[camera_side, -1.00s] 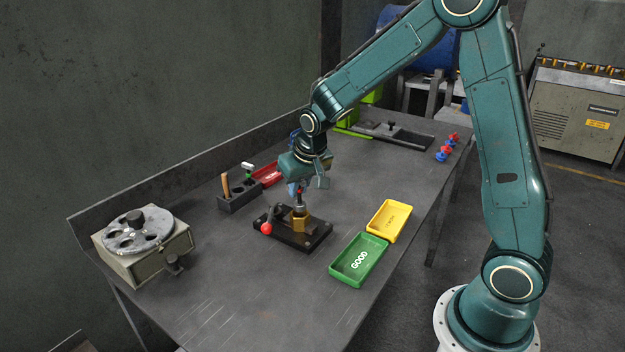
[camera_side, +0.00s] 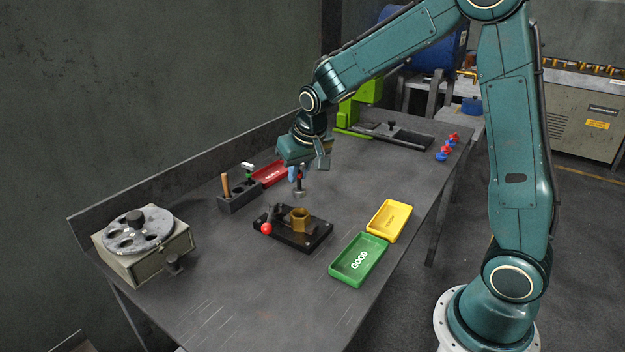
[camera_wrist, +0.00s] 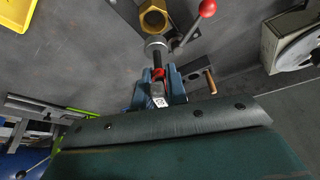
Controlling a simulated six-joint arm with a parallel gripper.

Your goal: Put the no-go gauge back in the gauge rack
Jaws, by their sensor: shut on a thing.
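My gripper (camera_side: 298,172) is shut on the no-go gauge (camera_side: 299,187), a dark plug gauge with a red band and a grey metal end. It hangs upright above the fixture, clear of the brass part (camera_side: 301,214). In the wrist view the gauge (camera_wrist: 155,48) sticks out from between the blue fingers of my gripper (camera_wrist: 159,78), its end overlapping the edge of the brass nut in the picture.
The dark fixture (camera_side: 313,239) has a red-knobbed lever (camera_side: 266,228). A green GOOD tray (camera_side: 347,270) and yellow tray (camera_side: 376,226) lie to the right. A dial device (camera_side: 140,240) stands at left. The front of the bench is clear.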

